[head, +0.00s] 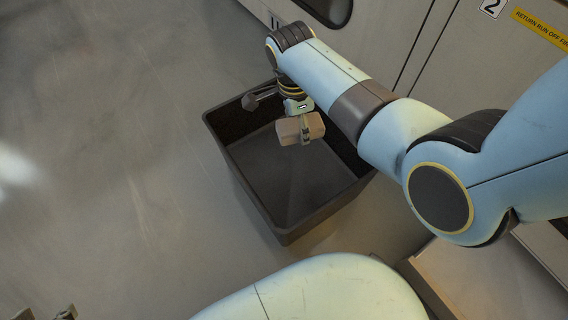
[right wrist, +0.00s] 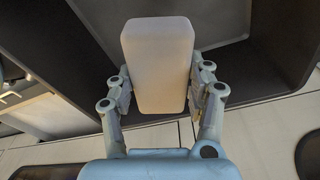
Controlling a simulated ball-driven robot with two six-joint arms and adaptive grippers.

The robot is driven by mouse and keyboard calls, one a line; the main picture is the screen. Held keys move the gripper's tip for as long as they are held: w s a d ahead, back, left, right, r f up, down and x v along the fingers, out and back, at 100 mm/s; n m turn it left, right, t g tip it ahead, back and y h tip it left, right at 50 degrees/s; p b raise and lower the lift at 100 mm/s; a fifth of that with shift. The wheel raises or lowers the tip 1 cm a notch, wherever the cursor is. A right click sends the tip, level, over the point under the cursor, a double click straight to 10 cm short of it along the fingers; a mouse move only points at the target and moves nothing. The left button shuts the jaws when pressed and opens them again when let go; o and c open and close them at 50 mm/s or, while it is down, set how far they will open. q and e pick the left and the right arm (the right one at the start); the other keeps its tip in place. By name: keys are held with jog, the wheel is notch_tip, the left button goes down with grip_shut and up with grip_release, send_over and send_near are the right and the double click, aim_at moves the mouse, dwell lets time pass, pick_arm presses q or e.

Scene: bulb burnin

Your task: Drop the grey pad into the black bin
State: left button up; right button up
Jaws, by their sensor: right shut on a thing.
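The grey pad (head: 289,131) is a small rounded block. My right gripper (head: 305,131) is shut on it, and the pad shows between both fingers in the right wrist view (right wrist: 158,65). The black bin (head: 262,206) is an open rectangular box on the floor, and its inside looks empty where I see it. The pad appears over the bin's opening in the head view; its exact height above the bin is hard to tell. The bin also shows behind the pad in the right wrist view (right wrist: 245,68). My left gripper (head: 45,313) shows only its fingertips, apart, at the bottom left corner.
A pale cabinet front (head: 405,35) with a yellow label (head: 541,29) stands behind the bin. My right arm covers the bin's right rear part. A box-like surface (head: 470,285) is at the lower right. The floor (head: 110,150) to the left is clear.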

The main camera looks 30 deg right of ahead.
pick_arm(q)
jog(key=shift+f+t+b, duration=0.6)
jog(key=shift+f+t, duration=0.4)
jog(key=shift+f, duration=0.05)
pick_arm(e)
jog(key=shift+f, duration=0.85)
jog(key=o, duration=1.2)
jog(key=shift+o, duration=0.2)
jog(key=r, duration=0.4)
jog(key=a+r, duration=0.1)
jog(key=r, duration=0.7)
jog(key=shift+w+a, duration=0.15)
jog(key=shift+a, duration=0.05)
